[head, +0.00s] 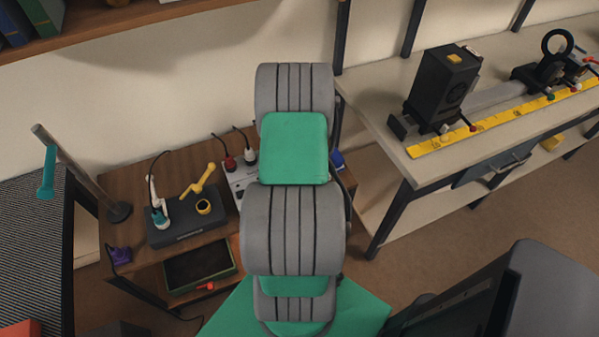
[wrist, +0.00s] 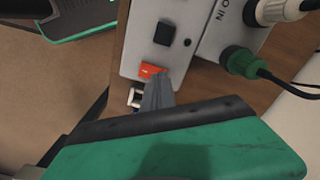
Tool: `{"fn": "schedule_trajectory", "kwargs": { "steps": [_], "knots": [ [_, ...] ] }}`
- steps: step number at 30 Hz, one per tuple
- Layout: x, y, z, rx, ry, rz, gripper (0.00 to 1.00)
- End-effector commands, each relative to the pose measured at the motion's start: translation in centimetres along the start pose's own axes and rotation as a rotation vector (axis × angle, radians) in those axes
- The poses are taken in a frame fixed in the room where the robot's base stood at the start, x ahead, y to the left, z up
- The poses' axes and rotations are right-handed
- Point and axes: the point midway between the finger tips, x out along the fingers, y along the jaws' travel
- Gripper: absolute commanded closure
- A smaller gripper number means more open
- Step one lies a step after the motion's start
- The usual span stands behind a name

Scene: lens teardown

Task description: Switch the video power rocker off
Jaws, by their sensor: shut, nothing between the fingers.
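In the wrist view, a pale grey box with lettering ending in "O IN" carries an orange-red rocker (wrist: 151,71) near its edge. A black square switch (wrist: 167,34) sits farther up the same face. My gripper (wrist: 156,92) is shut and empty, its fingertips right beside the orange rocker. I cannot tell whether they touch it, nor which way the rocker is tilted. In the head view the pale box (head: 240,178) shows partly behind my arm, which hides my gripper and the rocker.
A green plug (wrist: 240,62) and a white plug (wrist: 280,10) stick out of the box close to my gripper. In the head view, a dark station (head: 190,226) with tools stands left of the box on the wooden table. A lens bench (head: 390,90) stands at right.

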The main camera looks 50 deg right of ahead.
Motion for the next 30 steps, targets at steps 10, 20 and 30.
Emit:
{"fn": "schedule_trajectory", "kwargs": {
  "steps": [10,20,30],
  "knots": [
    [0.6,0.0,0.0,0.0,0.0,0.0,1.0],
    [0.3,0.0,0.1,0.0,-0.001,0.001,1.0],
    [-3.1,0.0,0.0,0.0,0.001,-0.001,1.0]
  ]
}}
